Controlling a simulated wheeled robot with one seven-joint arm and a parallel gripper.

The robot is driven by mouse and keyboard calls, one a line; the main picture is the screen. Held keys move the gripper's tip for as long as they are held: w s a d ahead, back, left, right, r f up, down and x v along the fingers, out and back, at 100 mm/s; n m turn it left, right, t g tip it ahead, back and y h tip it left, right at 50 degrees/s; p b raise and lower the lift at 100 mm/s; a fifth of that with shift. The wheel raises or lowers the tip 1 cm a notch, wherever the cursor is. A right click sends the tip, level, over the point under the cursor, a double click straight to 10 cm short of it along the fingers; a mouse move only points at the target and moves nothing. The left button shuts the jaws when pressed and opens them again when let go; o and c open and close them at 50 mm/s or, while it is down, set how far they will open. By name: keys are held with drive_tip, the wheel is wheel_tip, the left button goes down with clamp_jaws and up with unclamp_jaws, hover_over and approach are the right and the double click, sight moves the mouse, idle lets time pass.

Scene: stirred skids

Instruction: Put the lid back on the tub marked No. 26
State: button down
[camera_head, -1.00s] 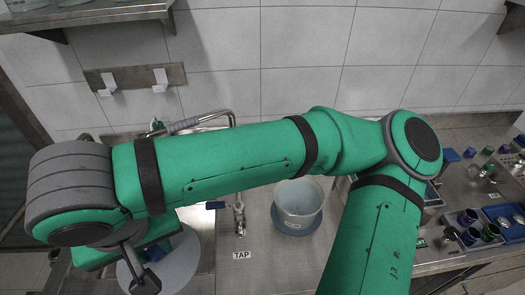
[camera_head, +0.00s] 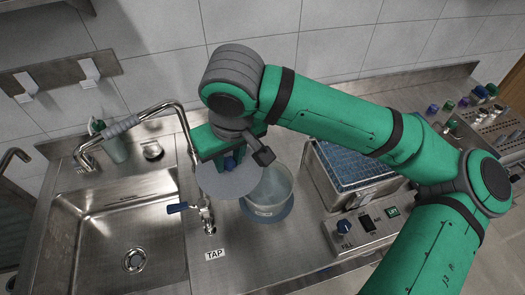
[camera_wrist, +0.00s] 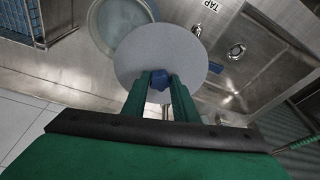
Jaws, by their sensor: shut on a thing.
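A round grey lid with a blue knob (camera_wrist: 135,62) is in my gripper (camera_wrist: 160,80), whose two green fingers are shut on the knob. In the head view the lid (camera_head: 222,182) hangs level beside the tub and covers part of its left rim in the picture. The pale tub (camera_head: 272,190) stands open on a blue round base on the steel counter. Its near side shows faint marks that I cannot read. The tub also shows in the wrist view (camera_wrist: 97,40), partly behind the lid.
A tap with a blue lever (camera_head: 207,212) stands just left of the tub, near the TAP label (camera_head: 215,254). A sink (camera_head: 112,235) lies further left. A basket unit with a FILL knob (camera_head: 350,178) stands close on the right. A wall lies behind.

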drive_tip(key=w+d+f, duration=0.2)
drive_tip(key=w+d, duration=0.2)
drive_tip(key=d, duration=0.5)
wheel_tip(320, 180, down, 6)
drive_tip(key=shift+s+a+m, duration=0.15)
drive_tip(key=shift+s+m, duration=0.15)
drive_tip(key=shift+m, duration=0.1)
drive_tip(key=shift+f, duration=0.95)
idle(3.0)
drive_tip(key=c, duration=0.8)
unclamp_jaws()
drive_tip(key=shift+c, duration=0.2)
drive_tip(key=shift+r, duration=0.15)
wheel_tip(320, 180, up, 7)
idle(0.6)
